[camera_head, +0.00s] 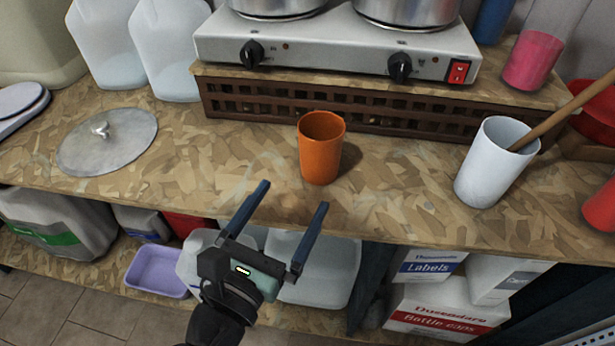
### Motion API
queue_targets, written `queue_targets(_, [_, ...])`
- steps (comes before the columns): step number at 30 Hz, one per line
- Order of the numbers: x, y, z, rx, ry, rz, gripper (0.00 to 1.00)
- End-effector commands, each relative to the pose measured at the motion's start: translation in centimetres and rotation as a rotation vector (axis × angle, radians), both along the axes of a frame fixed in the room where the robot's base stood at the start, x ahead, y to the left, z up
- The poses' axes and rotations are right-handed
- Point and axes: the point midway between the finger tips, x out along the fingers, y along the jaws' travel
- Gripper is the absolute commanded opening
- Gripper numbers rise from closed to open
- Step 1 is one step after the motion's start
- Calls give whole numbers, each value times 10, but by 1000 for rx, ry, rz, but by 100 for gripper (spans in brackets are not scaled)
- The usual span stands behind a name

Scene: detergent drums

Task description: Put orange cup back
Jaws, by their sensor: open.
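The orange cup (320,150) stands upright on the wood-chip board counter (400,205), in front of the dark slatted riser under the hot plate. Its mouth faces up and it looks empty as far as I see into it. My gripper (292,197) is below and to the left of the cup in the picture, near the counter's front edge. Its two blue fingers are spread wide and hold nothing. The fingertips point up toward the cup and are apart from it.
A white cup (487,165) with a wooden stick stands to the right. A metal lid (107,141) lies on the left. The hot plate (330,48) with two pots sits on the riser (240,100) behind. Jugs, a purple tub (157,271) and boxes (445,308) fill the shelf below.

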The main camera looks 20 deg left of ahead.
Motion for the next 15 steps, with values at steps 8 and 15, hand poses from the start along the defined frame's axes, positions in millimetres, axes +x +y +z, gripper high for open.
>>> queue_targets(8, [1, -1, 2, 17, -4, -1, 100])
queue_targets(15, [39, -29, 67, 562, -96, -8, 100])
